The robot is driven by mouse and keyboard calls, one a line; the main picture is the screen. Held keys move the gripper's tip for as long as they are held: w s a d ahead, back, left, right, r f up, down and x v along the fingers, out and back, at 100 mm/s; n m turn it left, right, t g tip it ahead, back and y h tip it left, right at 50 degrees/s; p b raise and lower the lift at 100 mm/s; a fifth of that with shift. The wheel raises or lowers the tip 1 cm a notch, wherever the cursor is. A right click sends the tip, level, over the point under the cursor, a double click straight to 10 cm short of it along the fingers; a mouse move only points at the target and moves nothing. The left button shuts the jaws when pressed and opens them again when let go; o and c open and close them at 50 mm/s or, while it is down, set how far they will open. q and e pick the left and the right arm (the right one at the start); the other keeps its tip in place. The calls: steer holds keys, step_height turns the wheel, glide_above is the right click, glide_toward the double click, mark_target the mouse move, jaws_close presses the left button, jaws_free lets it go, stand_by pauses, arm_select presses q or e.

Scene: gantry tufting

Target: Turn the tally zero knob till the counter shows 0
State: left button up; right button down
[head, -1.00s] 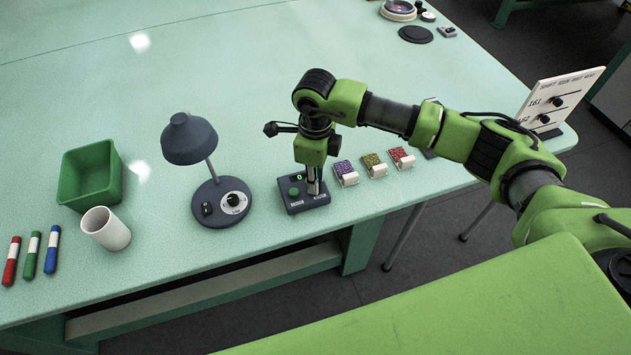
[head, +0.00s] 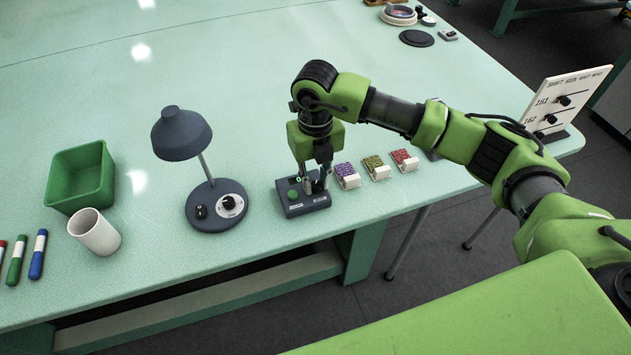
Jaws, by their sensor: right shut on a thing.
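The tally counter is a dark grey box (head: 306,207) near the front edge of the table, with a round green button (head: 293,194) on its left side. A small green display sits at its back, mostly hidden by my gripper, so I cannot read its figure. My right gripper (head: 316,184) points down over the right part of the box. It is shut on the tally zero knob, which its fingers hide. My left gripper is not in view.
A dark desk lamp (head: 182,136) stands left of the counter. Purple (head: 344,170), olive (head: 373,163) and red (head: 400,157) sample blocks sit close on the right. A green bin (head: 80,178), white cup (head: 95,232) and markers (head: 37,254) are at left.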

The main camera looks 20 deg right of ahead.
steer(key=shift+r+m, duration=0.1)
steer(key=shift+m, duration=0.7)
steer(key=shift+w, duration=0.1)
steer(key=c, duration=1.8)
jaws_free()
steer(key=shift+c, duration=0.2)
step_height(320, 180, up, 12)
